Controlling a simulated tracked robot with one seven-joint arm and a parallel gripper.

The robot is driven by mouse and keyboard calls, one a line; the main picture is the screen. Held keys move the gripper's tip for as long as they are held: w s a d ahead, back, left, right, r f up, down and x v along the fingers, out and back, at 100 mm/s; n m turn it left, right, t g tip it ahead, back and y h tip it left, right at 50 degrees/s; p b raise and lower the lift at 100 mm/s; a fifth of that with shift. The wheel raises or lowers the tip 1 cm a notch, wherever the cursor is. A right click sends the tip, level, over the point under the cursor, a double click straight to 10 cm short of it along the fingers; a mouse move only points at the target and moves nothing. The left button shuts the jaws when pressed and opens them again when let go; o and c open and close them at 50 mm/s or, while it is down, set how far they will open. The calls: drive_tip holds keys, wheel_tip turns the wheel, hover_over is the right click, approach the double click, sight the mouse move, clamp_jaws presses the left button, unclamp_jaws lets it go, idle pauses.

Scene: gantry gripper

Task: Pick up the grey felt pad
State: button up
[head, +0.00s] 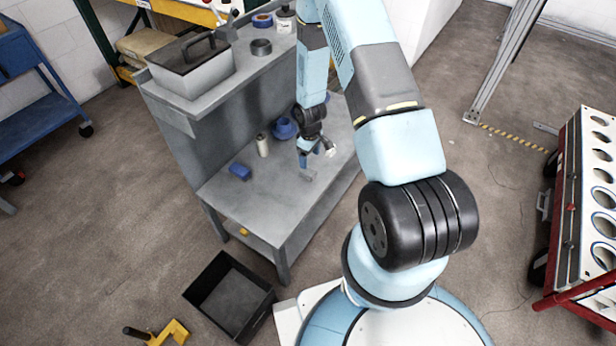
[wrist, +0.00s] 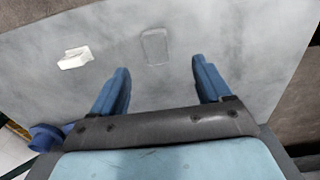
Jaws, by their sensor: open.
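The grey felt pad (wrist: 155,46) lies flat on the grey workbench top (wrist: 240,40), nearly the same colour as it. In the wrist view it shows just beyond my gripper's (wrist: 161,65) fingertips, roughly between their lines. My gripper is open and empty, with its two blue fingers wide apart, and is not touching the pad. In the head view my gripper (head: 309,157) hangs low over the bench, with the small grey pad (head: 307,175) just in front of it. The exact height of the fingers above the bench is hard to tell.
A white piece (wrist: 75,58) lies left of the pad. A blue round part (head: 285,128), a cream bottle (head: 262,146) and a blue block (head: 240,171) stand on the bench (head: 270,195). A black crate (head: 228,298) is on the floor. The front bench top is mostly clear.

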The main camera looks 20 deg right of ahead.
sight(309, 173)
drive_tip(key=shift+w+f, duration=0.15)
drive_tip(key=shift+f, duration=2.7)
drive_tip(key=shift+w+f, duration=0.15)
drive_tip(key=shift+f, duration=2.65)
drive_tip(key=shift+c, duration=0.2)
drive_tip(key=c, duration=1)
drive_tip(key=shift+r, duration=0.1)
drive_tip(key=shift+r, duration=0.6)
drive_tip(key=s+r, duration=1.1)
drive_tip(key=s, duration=0.3)
drive_tip(key=shift+r, duration=0.35)
